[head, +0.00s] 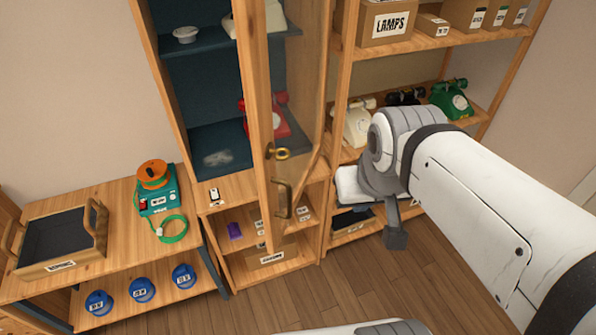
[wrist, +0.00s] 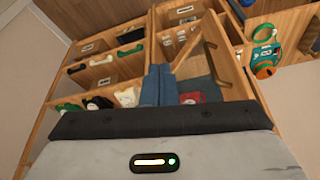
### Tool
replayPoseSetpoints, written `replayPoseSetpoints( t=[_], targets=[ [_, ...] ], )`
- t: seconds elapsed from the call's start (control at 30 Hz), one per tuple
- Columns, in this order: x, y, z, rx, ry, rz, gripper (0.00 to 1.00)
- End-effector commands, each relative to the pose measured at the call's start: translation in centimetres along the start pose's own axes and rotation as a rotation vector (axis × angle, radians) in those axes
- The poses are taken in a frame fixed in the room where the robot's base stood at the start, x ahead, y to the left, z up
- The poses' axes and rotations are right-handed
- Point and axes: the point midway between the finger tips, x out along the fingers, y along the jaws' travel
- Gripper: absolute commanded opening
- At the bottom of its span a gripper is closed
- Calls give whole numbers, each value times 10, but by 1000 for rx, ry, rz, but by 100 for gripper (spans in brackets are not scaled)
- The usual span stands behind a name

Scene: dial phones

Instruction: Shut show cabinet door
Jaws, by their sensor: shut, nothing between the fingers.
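The show cabinet (head: 218,185) is a tall wooden case with a dark blue inside, left of centre in the head view. Its glazed wooden door (head: 258,95) stands open, swung outward. The door has a brass lock knob (head: 278,153) and a bow handle (head: 283,200). A red dial phone (head: 280,122) shows through the glass, and also in the wrist view (wrist: 192,97). My gripper (wrist: 158,68) has its blue fingers together and empty, pointing towards the furniture. In the head view my arm is right of the door; the fingertips are hidden there. I cannot tell whether they touch the door.
Open shelves with a LAMPS box (head: 388,22), a cream phone (head: 357,125) and a green phone (head: 450,98) stand at right. A low bench at left holds a tray (head: 60,268) and a teal device with an orange reel (head: 157,190). Wooden floor is clear in front.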

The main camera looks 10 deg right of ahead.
Motion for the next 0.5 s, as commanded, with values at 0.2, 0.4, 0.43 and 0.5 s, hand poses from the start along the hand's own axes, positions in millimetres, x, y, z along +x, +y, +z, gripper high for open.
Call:
replayPoseSetpoints(
  t=[0.2,0.4,0.43,0.5],
  targets=[
    [0,0,0,0,0,0,0],
    [8,0,-5,94,-53,-21,0],
    [11,1,-7,137,-76,-29,0],
    [20,2,-14,262,-144,-56,0]
  ],
)
